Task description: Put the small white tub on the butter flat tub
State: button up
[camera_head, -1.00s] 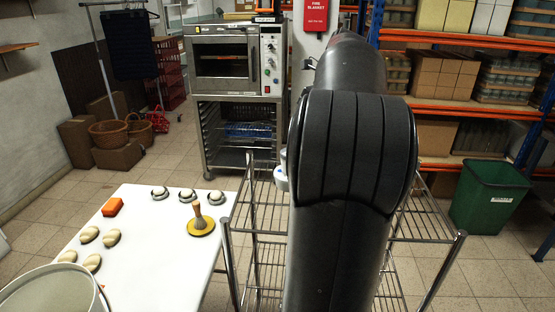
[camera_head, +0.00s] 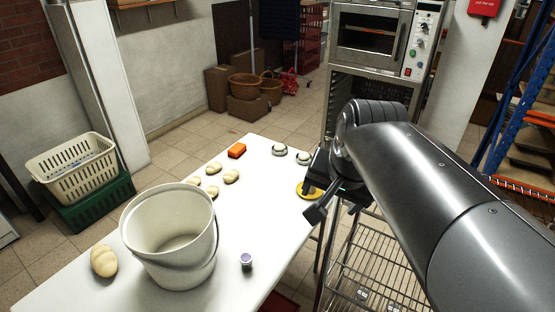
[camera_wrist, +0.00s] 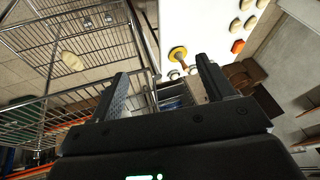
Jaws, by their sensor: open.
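A small white tub with a purple top (camera_head: 246,260) stands upright on the white table, right of a big bucket; I cannot tell whether it is the task's small white tub. I cannot clearly identify the butter flat tub. A pale oval thing (camera_wrist: 72,61) shows beyond the wire rack in the wrist view, too small to name. My gripper (camera_head: 313,203) is open at the table's right edge, near a round yellow disc (camera_head: 304,195).
The large white bucket (camera_head: 150,265) stands on the white table (camera_head: 255,215) beside several pale dough pieces (camera_head: 231,177). An orange block (camera_head: 237,151) lies further back. The wire rack (camera_head: 350,265) is right of the table, partly behind my arm. An oven (camera_head: 372,45) stands behind.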

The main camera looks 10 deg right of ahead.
jog(key=s+a+f+n, duration=0.3)
jog(key=s+f+n, duration=0.1)
jog(key=n, duration=0.3)
jog(key=shift+s+a+f+t, duration=0.3)
jog(key=shift+s+a+f, duration=0.05)
jog(key=shift+s, duration=0.1)
